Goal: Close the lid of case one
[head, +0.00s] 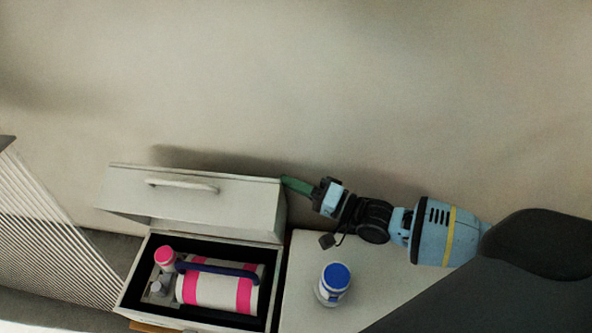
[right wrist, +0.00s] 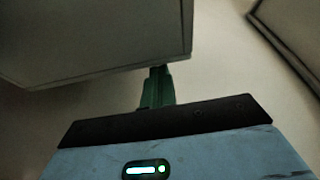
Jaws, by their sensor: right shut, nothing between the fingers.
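A white case (head: 122,297) stands open at the lower left of the head view, with a dark inside. Its lid (head: 200,205) is raised at the back and has a pale handle. My right gripper (head: 290,185) has green fingers, shut and empty, at the lid's upper right corner. In the right wrist view the shut fingers (right wrist: 158,82) are at the lower edge of a pale panel (right wrist: 100,35), which appears to be the lid. Whether they touch it I cannot tell. My left gripper is not in view.
Inside the case lie a pink and white striped roll (head: 212,289), a dark blue curved bar (head: 215,268) and a pink-capped bottle (head: 164,258). A blue-lidded jar (head: 333,284) stands on the white table (head: 302,262) right of the case. A wall is behind the lid.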

